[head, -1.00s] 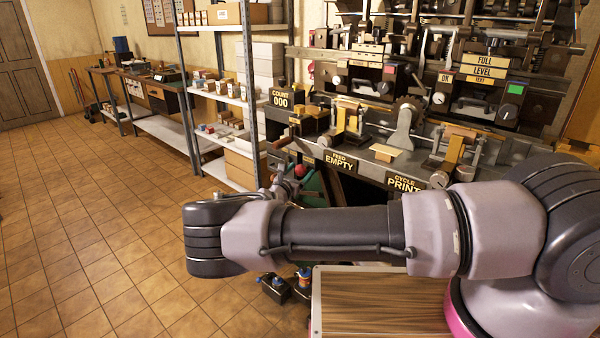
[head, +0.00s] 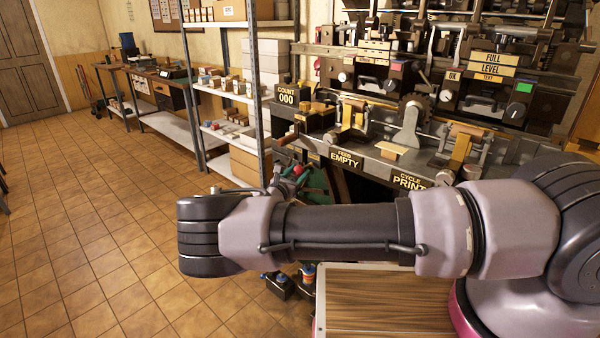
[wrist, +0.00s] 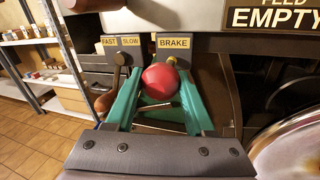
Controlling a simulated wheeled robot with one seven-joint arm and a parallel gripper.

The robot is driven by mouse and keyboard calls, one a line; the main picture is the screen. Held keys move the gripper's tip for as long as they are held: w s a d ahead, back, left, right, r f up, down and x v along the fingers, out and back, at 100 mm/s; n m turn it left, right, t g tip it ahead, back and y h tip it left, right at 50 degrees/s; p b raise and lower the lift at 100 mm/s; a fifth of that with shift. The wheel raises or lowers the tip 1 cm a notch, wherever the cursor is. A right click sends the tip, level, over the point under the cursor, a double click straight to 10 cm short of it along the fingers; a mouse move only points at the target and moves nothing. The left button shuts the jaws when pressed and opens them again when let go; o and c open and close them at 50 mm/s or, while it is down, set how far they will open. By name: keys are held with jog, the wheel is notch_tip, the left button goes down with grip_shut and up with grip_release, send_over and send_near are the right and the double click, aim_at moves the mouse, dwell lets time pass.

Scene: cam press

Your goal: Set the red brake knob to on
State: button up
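The red brake knob (wrist: 161,80) is a round ball just below the yellow BRAKE label (wrist: 174,43) in the wrist view. A metal rod shows just below it. My gripper (wrist: 159,88) has its two teal fingers apart, one on each side of the knob in the picture. Slim gaps show beside the ball, so the fingers do not look closed on it; how deep it sits between them I cannot tell. In the head view the red knob (head: 297,169) is small, and my gripper beside it is partly hidden by my arm.
A dark lever stands under the FAST/SLOW labels (wrist: 120,41), close to the left finger. The FEED EMPTY sign (wrist: 276,15) and a pale round wheel (wrist: 290,145) are at the right. Metal shelving (head: 258,100) stands left of the press; open tiled floor lies beyond.

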jog(key=o, duration=0.4)
jog(key=shift+s+a, duration=0.15)
jog(key=shift+c, duration=0.2)
jog(key=shift+s, duration=0.1)
jog(key=v, duration=1)
jog(key=shift+s+a, duration=0.15)
jog(key=shift+s, duration=0.15)
